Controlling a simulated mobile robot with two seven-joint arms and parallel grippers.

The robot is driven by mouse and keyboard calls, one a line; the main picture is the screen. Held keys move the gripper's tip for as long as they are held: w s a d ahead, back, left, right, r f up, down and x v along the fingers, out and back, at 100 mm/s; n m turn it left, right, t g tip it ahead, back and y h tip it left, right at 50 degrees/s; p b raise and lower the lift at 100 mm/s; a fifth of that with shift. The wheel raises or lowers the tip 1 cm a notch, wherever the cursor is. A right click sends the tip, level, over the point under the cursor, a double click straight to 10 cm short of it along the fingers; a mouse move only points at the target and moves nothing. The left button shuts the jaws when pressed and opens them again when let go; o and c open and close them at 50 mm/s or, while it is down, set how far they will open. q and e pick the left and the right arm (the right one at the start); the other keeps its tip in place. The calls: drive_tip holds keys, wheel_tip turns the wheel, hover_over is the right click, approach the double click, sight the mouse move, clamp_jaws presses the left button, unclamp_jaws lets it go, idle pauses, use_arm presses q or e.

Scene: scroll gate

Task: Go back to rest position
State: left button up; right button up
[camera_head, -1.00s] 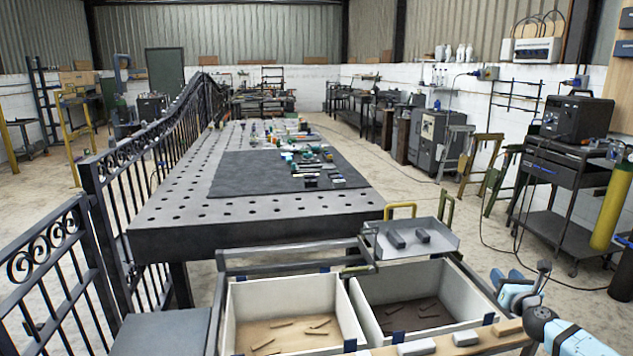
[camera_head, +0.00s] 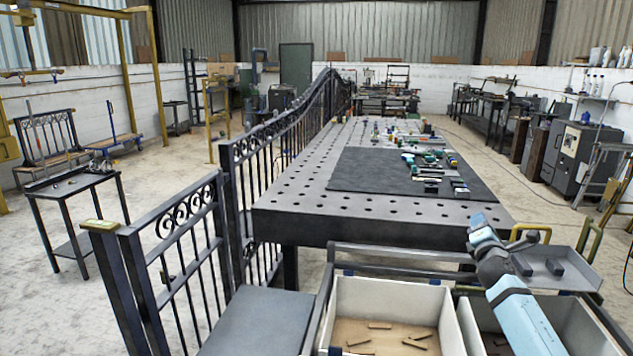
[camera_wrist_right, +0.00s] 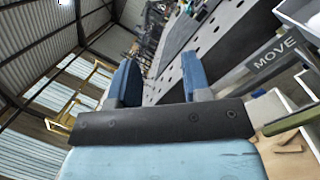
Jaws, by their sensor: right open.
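My right gripper (camera_head: 480,228) is over the near right part of the scene, in front of the perforated table's near edge and above the cart. Its arm comes in from the lower right. In the right wrist view the two blue fingers stand apart with nothing held between them, so the gripper (camera_wrist_right: 158,78) is open and empty. My left gripper is in neither view now.
The perforated steel table (camera_head: 290,205) carries a dark mat (camera_head: 375,172) with tools. A cart with white bins (camera_head: 385,290) and a grey tray (camera_head: 553,280) stands close in front. A scrollwork gate (camera_head: 185,235) runs along the left.

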drive_tip(key=s+a+f+m+g+y, duration=0.1)
drive_tip(key=s+a+f+m+y, duration=0.1)
drive_tip(key=s+a+f+m, duration=0.3)
drive_tip(key=s+a+f+m+g+y, duration=0.2)
drive_tip(key=s+a+f+m, duration=0.3)
drive_tip(key=f, duration=0.6)
drive_tip(key=s+a+f+m+g+y, duration=0.2)
drive_tip(key=s+a+f+m, duration=0.3)
drive_tip(key=f+m, duration=0.3)
drive_tip(key=shift+s+m+y, duration=0.5)
drive_tip(key=s+a+f+g+y, duration=0.15)
drive_tip(key=s+a, duration=0.35)
drive_tip(key=s, duration=0.6)
drive_tip(key=s+a+f+g, duration=0.1)
drive_tip(key=s+a+f, duration=0.25)
drive_tip(key=s, duration=0.75)
drive_tip(key=s+a+f+g+y, duration=0.1)
drive_tip(key=s+a, duration=0.4)
drive_tip(key=s, duration=0.5)
use_arm(q)
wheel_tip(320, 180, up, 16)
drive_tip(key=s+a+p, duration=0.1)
drive_tip(key=p, duration=2)
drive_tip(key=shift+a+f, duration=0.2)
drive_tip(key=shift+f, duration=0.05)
use_arm(e)
wheel_tip(320, 180, up, 15)
drive_tip(key=d, duration=0.1)
drive_tip(key=shift+s+m, duration=0.3)
drive_tip(key=shift+s, duration=0.1)
